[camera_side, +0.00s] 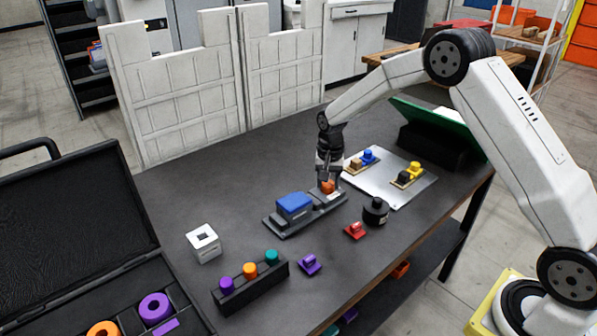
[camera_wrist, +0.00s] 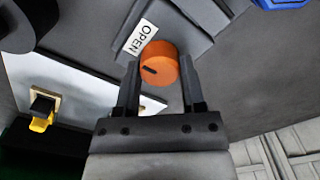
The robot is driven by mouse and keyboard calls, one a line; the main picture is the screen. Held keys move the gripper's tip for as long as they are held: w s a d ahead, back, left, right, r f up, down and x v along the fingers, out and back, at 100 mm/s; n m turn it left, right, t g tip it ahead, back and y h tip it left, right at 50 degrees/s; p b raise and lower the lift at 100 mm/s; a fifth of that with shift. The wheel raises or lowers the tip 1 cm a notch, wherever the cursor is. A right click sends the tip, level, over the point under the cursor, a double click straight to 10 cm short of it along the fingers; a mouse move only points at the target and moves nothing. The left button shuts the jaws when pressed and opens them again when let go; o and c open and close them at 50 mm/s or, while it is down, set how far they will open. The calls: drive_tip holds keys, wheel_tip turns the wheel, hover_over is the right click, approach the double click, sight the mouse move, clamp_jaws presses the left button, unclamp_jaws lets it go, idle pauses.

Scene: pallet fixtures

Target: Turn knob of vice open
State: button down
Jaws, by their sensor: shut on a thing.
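The vice (camera_side: 300,214) is a grey fixture on the dark table, with a blue block (camera_side: 294,205) at its left part. Its orange knob (camera_side: 328,187) is at the right end. My gripper (camera_side: 328,178) points down over the knob. In the wrist view my gripper's fingers (camera_wrist: 159,76) stand on either side of the knob, shut on it. The finger contact is partly hidden in the side view.
A metal plate (camera_side: 388,193) with blue and yellow pieces lies behind the vice. A black round object (camera_side: 376,211) and a red piece (camera_side: 355,231) stand in front. A rack of coloured knobs (camera_side: 249,287), a white cube (camera_side: 203,244) and an open case (camera_side: 75,235) are left.

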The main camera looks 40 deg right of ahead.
sight(330, 185)
drive_tip(key=shift+c, duration=1)
unclamp_jaws()
drive_tip(key=shift+r, duration=0.1)
drive_tip(key=shift+r, duration=3.8)
drive_tip(key=shift+s, duration=0.1)
drive_tip(key=shift+s+a+r+n, duration=0.15)
drive_tip(key=shift+s+a+n, duration=0.15)
drive_tip(key=shift+s, duration=0.2)
drive_tip(key=s+a+n+t, duration=0.1)
drive_tip(key=s+a+n, duration=0.2)
drive_tip(key=s, duration=0.8)
drive_tip(key=s+a+f+n+t, duration=0.1)
drive_tip(key=s+a+n, duration=0.2)
drive_tip(key=s, duration=0.8)
drive_tip(key=n, duration=0.2)
drive_tip(key=shift+s+n+t, duration=0.3)
drive_tip(key=shift+s, duration=0.1)
